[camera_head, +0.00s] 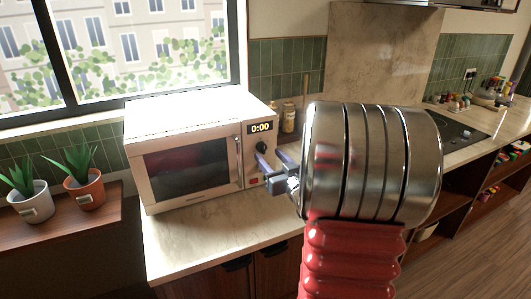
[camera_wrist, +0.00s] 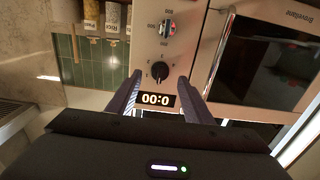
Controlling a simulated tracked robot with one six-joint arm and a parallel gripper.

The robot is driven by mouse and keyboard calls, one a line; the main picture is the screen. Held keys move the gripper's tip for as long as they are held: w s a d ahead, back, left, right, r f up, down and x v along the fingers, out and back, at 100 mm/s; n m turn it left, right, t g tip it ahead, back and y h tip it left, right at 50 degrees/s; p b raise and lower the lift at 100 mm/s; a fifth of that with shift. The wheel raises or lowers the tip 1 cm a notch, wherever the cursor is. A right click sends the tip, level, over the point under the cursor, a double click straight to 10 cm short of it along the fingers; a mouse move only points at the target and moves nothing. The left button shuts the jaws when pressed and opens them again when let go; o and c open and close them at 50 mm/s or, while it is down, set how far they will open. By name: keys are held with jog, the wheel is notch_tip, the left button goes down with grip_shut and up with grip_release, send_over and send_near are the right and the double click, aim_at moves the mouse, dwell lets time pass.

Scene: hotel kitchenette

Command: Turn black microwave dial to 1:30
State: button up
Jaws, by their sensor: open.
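The white microwave (camera_head: 190,105) stands on the counter with its door shut. My gripper (camera_head: 269,158) is open and empty in front of the control panel. In the wrist view its fingers (camera_wrist: 160,82) lie either side of the dial's lower part and the display. I cannot tell whether either finger touches the dial.
The door handle (camera_head: 239,158) runs close to the panel. Jars (camera_head: 289,117) stand behind the microwave's right side. Two potted plants (camera_head: 84,180) are on the left shelf. The counter front is clear.

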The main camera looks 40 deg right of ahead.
aim_at(264, 150)
jog(key=shift+x, duration=2)
jog(key=c, duration=1.1)
jog(key=shift+o, duration=0.2)
